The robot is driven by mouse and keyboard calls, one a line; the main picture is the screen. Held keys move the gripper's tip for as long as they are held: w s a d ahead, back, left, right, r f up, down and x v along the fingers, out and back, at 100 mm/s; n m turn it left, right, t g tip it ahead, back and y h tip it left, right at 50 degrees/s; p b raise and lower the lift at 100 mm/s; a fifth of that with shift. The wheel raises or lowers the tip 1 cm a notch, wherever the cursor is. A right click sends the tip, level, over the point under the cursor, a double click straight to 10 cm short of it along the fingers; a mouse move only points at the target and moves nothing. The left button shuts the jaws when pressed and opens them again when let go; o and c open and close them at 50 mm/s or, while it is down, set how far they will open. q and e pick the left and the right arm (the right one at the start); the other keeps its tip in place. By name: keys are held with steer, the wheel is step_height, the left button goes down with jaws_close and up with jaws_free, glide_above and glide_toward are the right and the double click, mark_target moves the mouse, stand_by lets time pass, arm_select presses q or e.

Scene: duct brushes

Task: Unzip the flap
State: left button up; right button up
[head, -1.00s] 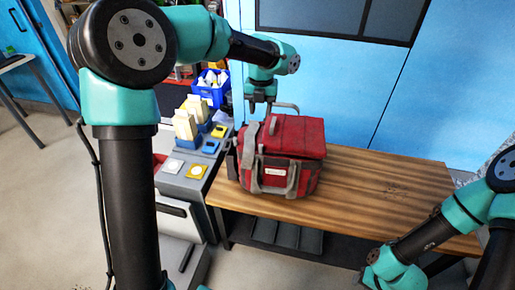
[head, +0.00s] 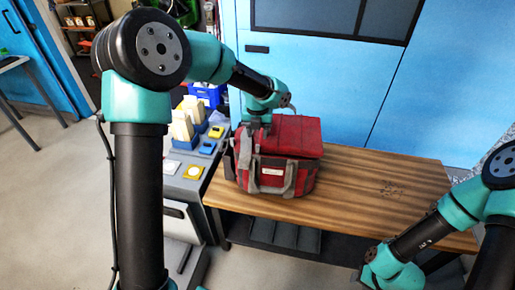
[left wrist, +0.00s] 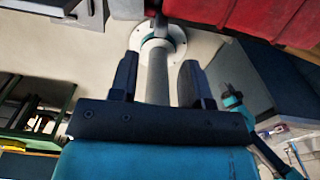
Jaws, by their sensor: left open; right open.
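The bench top (head: 375,190) is clear right of the bag. Left of it stands a grey cabinet (head: 185,180) with yellow and blue items. A blue bin (head: 205,95) is behind, and a blue wall unit (head: 310,85) stands behind the bench.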

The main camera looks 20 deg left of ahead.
mark_target(258, 146)
arm_select(q)
step_height(258, 146, down, 8)
steer(key=shift+r, duration=0.15)
stand_by(0.3)
jaws_close()
stand_by(0.4)
